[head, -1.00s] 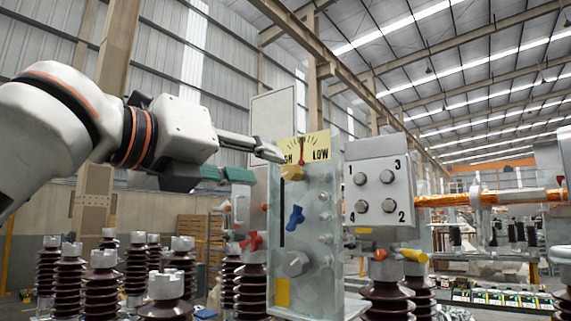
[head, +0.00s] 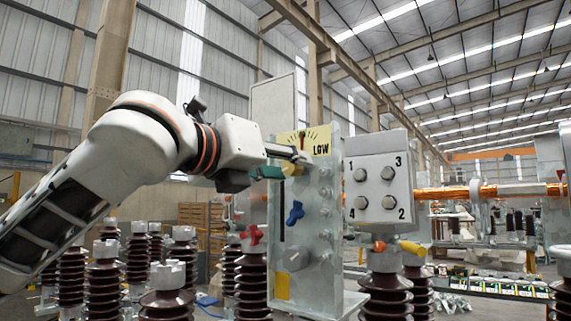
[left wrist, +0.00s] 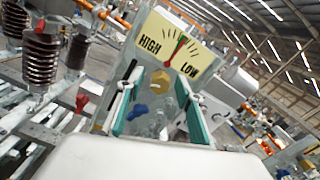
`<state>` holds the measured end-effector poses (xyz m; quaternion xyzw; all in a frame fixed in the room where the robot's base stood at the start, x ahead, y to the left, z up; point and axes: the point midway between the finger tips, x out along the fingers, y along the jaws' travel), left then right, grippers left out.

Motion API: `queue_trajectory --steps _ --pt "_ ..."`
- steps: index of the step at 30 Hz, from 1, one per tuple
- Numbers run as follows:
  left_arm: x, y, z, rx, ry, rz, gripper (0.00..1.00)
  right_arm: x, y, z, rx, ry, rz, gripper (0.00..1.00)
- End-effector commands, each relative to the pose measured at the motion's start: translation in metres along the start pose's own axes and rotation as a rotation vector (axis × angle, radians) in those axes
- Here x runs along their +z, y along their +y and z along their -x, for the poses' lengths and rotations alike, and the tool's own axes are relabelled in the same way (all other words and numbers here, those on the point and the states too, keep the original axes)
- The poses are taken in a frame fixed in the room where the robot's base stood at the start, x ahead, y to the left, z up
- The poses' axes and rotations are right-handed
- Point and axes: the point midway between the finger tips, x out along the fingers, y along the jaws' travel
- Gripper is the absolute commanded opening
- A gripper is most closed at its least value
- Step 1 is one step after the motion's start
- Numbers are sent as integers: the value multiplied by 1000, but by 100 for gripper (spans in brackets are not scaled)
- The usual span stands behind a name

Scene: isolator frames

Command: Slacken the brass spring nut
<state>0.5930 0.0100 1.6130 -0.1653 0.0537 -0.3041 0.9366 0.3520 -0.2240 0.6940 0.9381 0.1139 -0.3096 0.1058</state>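The brass spring nut (head: 291,169) sits on the upper part of the grey upright panel (head: 318,275), under the yellow HIGH/LOW gauge (head: 320,146). In the left wrist view the brass nut (left wrist: 160,80) lies between the teal-padded fingers of my left gripper (left wrist: 158,82). The fingers stand apart on either side of it, with gaps showing. In the head view my left gripper (head: 286,164) reaches the nut from the left and partly hides it. The gauge's red needle (left wrist: 176,51) points near the middle of the scale. My right gripper is not in view.
Below the nut the panel carries a blue handle (head: 295,213) and a grey knob (head: 296,259). A red handle (head: 253,235) is to the left. A box with numbered bolts (head: 379,175) stands close right. Brown ribbed insulators (head: 103,285) crowd the lower left.

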Motion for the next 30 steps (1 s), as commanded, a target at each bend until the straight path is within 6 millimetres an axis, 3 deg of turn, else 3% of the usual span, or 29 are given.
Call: queue_trajectory --steps 5,9,20,30 --pt "0 0 0 0 0 0 34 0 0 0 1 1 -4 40" --pt "0 0 0 0 0 0 0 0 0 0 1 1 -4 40" --pt "0 0 0 0 0 28 0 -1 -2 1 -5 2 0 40" --pt "0 0 0 0 0 234 0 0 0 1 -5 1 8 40"
